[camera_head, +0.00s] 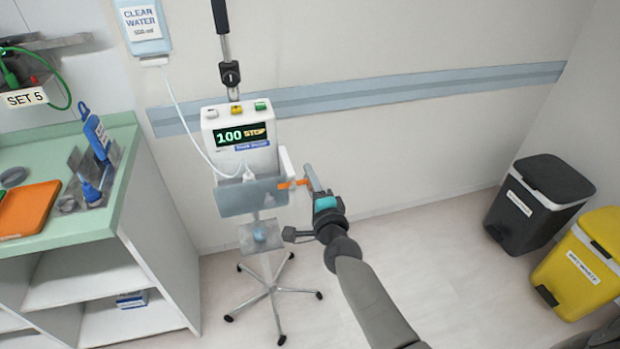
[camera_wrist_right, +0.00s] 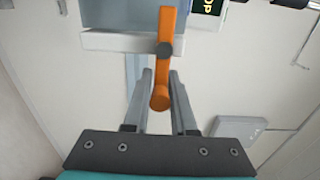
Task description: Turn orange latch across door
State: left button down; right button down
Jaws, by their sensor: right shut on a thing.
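The orange latch (camera_head: 291,184) sits at the right side of the pump on the wheeled stand. In the right wrist view the latch (camera_wrist_right: 166,29) pivots on a grey pin over the white edge of the pump, and its round end lies between my fingers. My right gripper (camera_head: 312,180) is at the latch's outer end, and in the right wrist view the gripper (camera_wrist_right: 160,98) is shut on it. The translucent grey-blue door (camera_head: 240,198) is on the pump's lower front. The pump body (camera_head: 236,160) shows "100 STOP". My left gripper is out of view.
A thin tube runs from the clear water bag (camera_head: 144,28) to the pump. A green-topped counter (camera_head: 70,221) with an orange tray (camera_head: 28,208) stands at left. A black bin (camera_head: 530,212) and a yellow bin (camera_head: 585,265) stand at right. The floor between is clear.

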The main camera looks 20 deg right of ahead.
jog(key=shift+f, duration=0.1)
jog(key=c, duration=0.7)
grip_release()
jog(key=shift+s+a, duration=0.1)
jog(key=shift+s, duration=0.5)
jog(key=s, duration=0.4)
jog(key=s+a, duration=0.1)
jog(key=s, duration=0.9)
jog(key=shift+a+p, duration=0.3)
jog(key=shift+p, duration=0.05)
